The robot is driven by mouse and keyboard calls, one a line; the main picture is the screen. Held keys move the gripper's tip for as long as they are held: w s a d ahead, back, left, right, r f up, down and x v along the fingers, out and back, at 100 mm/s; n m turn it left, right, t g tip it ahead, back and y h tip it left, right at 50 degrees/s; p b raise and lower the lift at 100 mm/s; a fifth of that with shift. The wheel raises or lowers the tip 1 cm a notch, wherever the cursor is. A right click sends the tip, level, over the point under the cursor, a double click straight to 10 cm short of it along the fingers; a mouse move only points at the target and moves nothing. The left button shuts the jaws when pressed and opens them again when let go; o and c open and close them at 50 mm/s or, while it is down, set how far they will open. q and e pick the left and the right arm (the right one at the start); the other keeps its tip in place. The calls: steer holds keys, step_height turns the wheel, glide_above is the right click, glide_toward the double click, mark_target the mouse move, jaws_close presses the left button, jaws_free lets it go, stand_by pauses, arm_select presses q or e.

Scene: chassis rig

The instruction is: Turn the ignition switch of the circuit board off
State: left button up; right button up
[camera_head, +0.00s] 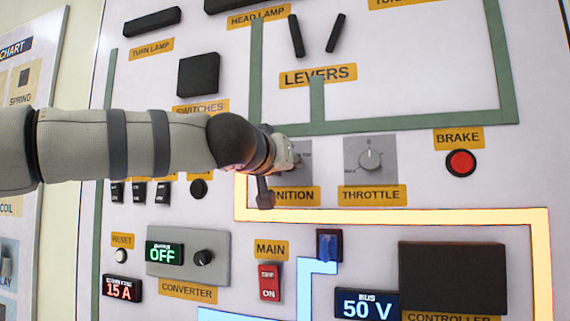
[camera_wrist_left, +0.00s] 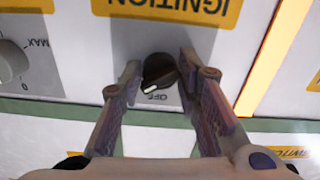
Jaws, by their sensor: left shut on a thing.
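The ignition switch (camera_wrist_left: 158,72) is a small dark round knob on a grey plate in the left wrist view, which is upside down. A white mark on the knob lies on the side near the printed OFF. My left gripper (camera_wrist_left: 160,72) has a finger on each side of the knob and is shut on it. In the head view my left gripper (camera_head: 282,162) reaches in from the left and hides the knob. Part of the grey ignition plate (camera_head: 304,160) and the IGNITION label (camera_head: 297,196) show there. My right gripper is not in view.
The throttle knob (camera_head: 369,160) sits on its own plate to the right of the ignition. The red brake button (camera_head: 460,163) is farther right. Below are the red main switch (camera_head: 269,282) and the converter panel (camera_head: 188,258). Levers (camera_head: 335,33) stick out above.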

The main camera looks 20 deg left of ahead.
arm_select(q)
steer(key=n, duration=1)
steer(key=shift+r+n, duration=0.1)
steer(key=shift+n, duration=0.2)
stand_by(0.5)
steer(key=o, duration=1.1)
steer(key=shift+o, duration=0.2)
steer(key=shift+s, duration=0.1)
steer(key=s, duration=1.2)
steer(key=shift+a, duration=0.15)
steer(key=shift+w, duration=0.1)
